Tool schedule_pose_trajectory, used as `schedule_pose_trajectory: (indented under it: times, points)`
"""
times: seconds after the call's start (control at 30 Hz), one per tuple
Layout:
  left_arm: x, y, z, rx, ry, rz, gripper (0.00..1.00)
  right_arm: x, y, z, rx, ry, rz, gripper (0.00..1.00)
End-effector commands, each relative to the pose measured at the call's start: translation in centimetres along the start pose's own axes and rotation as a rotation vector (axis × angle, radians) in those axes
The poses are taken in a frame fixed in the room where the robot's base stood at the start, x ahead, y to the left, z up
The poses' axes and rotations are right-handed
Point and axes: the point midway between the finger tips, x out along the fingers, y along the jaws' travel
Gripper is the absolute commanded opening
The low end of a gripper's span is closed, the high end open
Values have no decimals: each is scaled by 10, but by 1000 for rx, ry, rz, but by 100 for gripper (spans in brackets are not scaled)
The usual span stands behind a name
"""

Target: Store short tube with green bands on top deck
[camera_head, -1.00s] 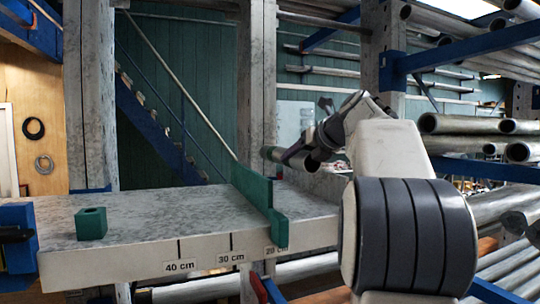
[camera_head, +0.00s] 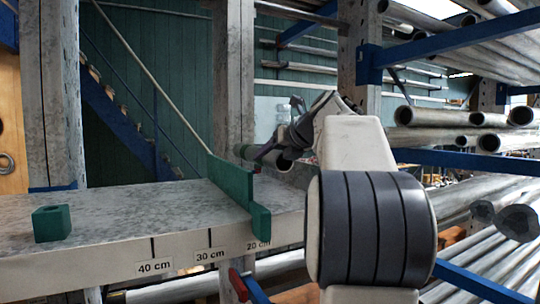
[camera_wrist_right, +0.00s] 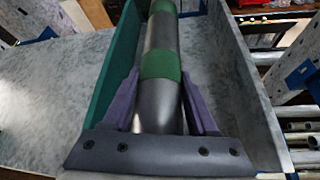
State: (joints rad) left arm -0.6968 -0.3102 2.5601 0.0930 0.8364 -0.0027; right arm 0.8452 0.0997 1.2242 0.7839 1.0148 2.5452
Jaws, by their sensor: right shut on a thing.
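My right gripper (camera_head: 272,154) is shut on the short tube (camera_head: 246,152), a grey metal tube with green bands. The right wrist view shows the tube (camera_wrist_right: 162,40) lying lengthwise between the purple fingers of the gripper (camera_wrist_right: 160,103), with one green band at its middle and another near its far end. In the head view the tube is beyond the green upright fence on the bench, partly hidden by my wrist. I cannot tell whether it touches the bench. The upper rack level (camera_head: 440,53), with blue arms and long pipes, is at the upper right. My left gripper is not in view.
The grey bench (camera_head: 110,225) has length marks on its front edge, a green fence (camera_head: 236,185) and a green block (camera_head: 52,223). Lower rack levels with pipes (camera_head: 470,138) stand at the right, behind my arm. Concrete posts (camera_head: 240,90) rise behind the bench.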

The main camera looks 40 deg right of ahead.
Motion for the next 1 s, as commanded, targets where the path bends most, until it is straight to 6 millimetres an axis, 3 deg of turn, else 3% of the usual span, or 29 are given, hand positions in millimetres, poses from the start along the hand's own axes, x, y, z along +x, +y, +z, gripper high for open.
schedule_pose_trajectory:
  times: [0.7,1.0]
  points:
    - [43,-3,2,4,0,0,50,26,-14,-50,-1,-4,0,0]
    - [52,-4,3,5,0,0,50,32,-17,-62,-2,-4,0,0]
